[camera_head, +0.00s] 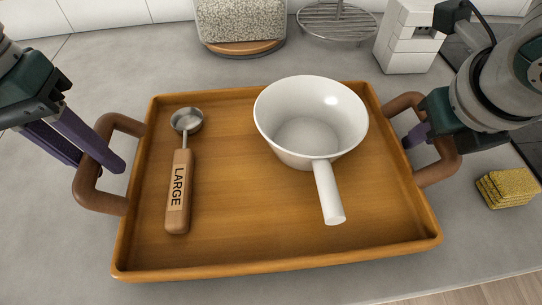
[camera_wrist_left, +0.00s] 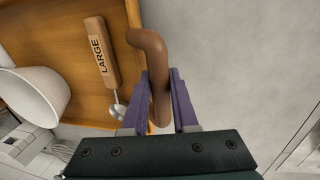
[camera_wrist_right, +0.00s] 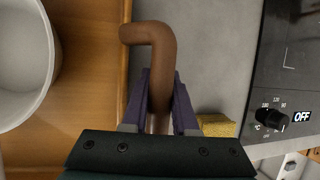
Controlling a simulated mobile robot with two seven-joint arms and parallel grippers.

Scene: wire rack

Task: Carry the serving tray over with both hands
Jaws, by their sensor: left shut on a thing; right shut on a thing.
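The wooden serving tray (camera_head: 240,250) is in the middle of the head view, with a brown handle on each side. On it lie a scoop with a wooden grip marked LARGE (camera_head: 178,195) at the left and a white pan (camera_head: 311,120) at the right, its handle toward me. My left gripper (camera_head: 105,160) is shut on the left handle (camera_head: 84,185); its purple fingers straddle the handle in the left wrist view (camera_wrist_left: 160,100). My right gripper (camera_head: 425,133) is shut on the right handle (camera_head: 437,172), also seen in the right wrist view (camera_wrist_right: 158,70). I cannot tell whether the tray touches the counter.
A speckled block on a round wooden base (camera_head: 242,20), a round wire rack (camera_head: 337,20) and a white block-like object (camera_head: 407,38) stand behind the tray. A yellow sponge (camera_head: 507,188) lies at the right. A dark stove panel with a knob (camera_wrist_right: 268,118) is beyond it. Grey counter shows at the front left.

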